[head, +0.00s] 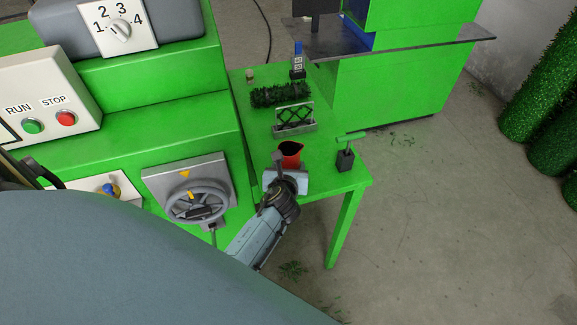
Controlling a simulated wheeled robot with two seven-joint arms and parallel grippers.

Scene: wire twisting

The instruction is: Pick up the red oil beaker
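The red oil beaker (291,149) stands upright near the front of the green table (335,180), its dark open mouth facing up. My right gripper (284,166) is at the near side of the beaker and covers its lower part. One dark finger overlaps the beaker's left edge in the picture. Whether the fingers touch or close on it cannot be told. My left gripper cannot be made out; only dark parts, perhaps of my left arm, show at the left edge.
A green-handled tool in a black block (345,160) stands right of the beaker. Behind it are a grey holder (294,128), a dark green bristly bundle (280,95) and a blue-topped bottle (298,64). A green machine with a handwheel (197,203) stands left.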

